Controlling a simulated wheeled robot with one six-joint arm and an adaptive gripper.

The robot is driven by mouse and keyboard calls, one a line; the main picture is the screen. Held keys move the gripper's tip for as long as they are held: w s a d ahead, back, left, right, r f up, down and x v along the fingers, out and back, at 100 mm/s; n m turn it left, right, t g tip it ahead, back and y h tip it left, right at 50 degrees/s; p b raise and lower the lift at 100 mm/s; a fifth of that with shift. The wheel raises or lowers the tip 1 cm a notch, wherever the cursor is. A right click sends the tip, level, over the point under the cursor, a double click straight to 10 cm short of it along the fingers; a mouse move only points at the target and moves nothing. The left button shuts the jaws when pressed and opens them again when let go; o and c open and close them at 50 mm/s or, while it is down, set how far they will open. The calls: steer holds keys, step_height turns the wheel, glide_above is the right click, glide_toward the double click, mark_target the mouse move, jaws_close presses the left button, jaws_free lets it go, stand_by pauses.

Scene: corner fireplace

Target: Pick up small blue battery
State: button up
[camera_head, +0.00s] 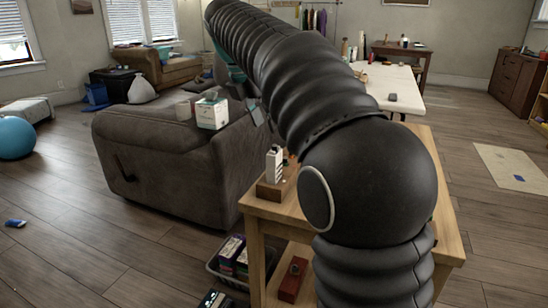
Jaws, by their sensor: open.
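A small blue object (15,223) lies on the wooden floor at the far left and may be the battery. A smaller blue patch (519,178) lies on a pale mat at the right. Both are too small to identify for sure. My gripper (257,112) is partly in view beyond the wooden table, near the sofa back and the tissue box. It is open, and I see nothing in it. My dark arm hides most of it. It is well apart from both blue things.
A grey-brown sofa (160,150) carries a tissue box (212,112). A wooden table (255,209) stands close in front, with a white bottle (273,165) on it. A basket (213,262) sits on the floor beside it. The left floor is mostly clear. A blue ball (14,138) stands farther back.

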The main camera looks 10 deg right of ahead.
mark_target(275, 144)
steer(key=shift+s+b+x, duration=0.1)
steer(key=shift+b+x, duration=0.3)
steer(key=shift+x, duration=1.25)
steer(key=shift+s+b+x, duration=0.15)
steer(key=shift+b+x, duration=0.2)
steer(key=shift+x, duration=1.35)
jaws_close()
